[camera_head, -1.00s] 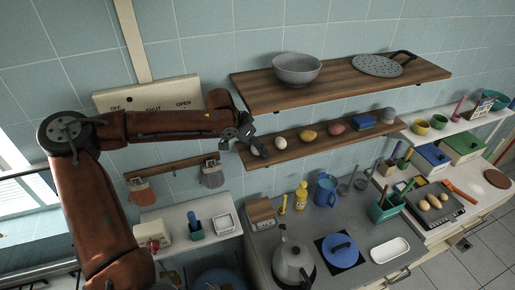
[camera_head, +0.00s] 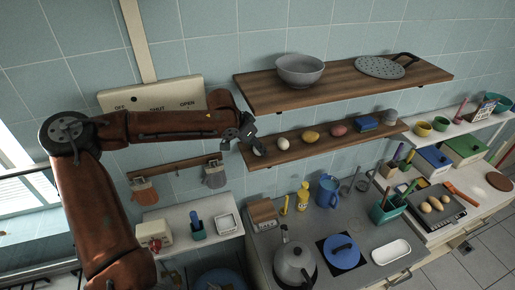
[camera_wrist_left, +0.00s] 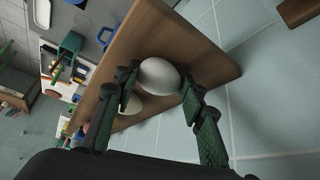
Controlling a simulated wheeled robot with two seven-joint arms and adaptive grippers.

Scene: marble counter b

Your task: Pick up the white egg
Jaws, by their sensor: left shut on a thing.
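A smooth whitish egg (camera_wrist_left: 159,77) sits between the fingers of my left gripper (camera_wrist_left: 160,95) in the left wrist view, with a finger on each side of it. In the head view my left gripper (camera_head: 256,147) is at the left end of the lower wooden shelf (camera_head: 295,153), and the held egg is mostly hidden by the fingers. I cannot tell whether the egg still touches the shelf. A second, cream-white egg (camera_head: 283,143) lies on the shelf just right of the gripper; it also shows partly behind a finger in the wrist view (camera_wrist_left: 130,105). My right gripper is not in view.
The upper shelf (camera_head: 340,79) with a grey bowl (camera_head: 300,69) hangs above. The counter below holds a kettle (camera_head: 294,262).

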